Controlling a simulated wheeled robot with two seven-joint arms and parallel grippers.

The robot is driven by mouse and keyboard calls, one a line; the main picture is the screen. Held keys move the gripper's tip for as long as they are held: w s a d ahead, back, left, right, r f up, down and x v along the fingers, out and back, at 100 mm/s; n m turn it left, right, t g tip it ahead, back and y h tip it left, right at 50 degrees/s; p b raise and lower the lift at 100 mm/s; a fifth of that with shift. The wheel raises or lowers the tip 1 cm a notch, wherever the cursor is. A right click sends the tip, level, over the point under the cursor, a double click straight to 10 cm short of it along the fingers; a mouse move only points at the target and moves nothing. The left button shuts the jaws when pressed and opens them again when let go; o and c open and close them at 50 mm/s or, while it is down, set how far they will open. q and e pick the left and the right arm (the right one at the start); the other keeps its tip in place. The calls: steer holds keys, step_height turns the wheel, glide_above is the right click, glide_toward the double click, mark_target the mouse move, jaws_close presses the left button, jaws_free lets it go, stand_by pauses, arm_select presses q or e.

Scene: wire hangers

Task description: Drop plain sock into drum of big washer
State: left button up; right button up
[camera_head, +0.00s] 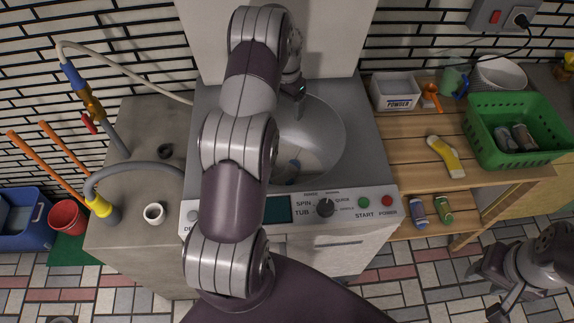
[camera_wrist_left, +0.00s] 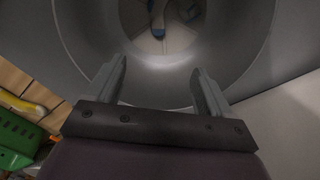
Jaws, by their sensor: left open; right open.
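The big washer (camera_head: 377,168) stands in the middle, its round grey drum (camera_head: 325,130) open at the top. My left arm crosses in front of it. My left gripper (camera_head: 299,92) is over the drum; in the left wrist view its jaws (camera_wrist_left: 160,88) are apart and empty, facing down into the drum (camera_wrist_left: 255,35). A small blue and pale item (camera_head: 295,163) lies at the drum bottom, also seen in the left wrist view (camera_wrist_left: 157,32); whether it is the plain sock I cannot tell. My right gripper (camera_head: 502,306) is open and empty at the lower right.
A powder box (camera_head: 396,92) and white bowl (camera_head: 499,75) stand behind. Blue and green items (camera_head: 430,210) lie on the lower shelf. A hose (camera_head: 130,170) is at left.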

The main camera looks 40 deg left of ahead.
arm_select(q)
step_height(320, 180, up, 8)
steer(key=p, duration=0.2)
steer(key=shift+f, duration=0.2)
steer(key=shift+f, duration=0.1)
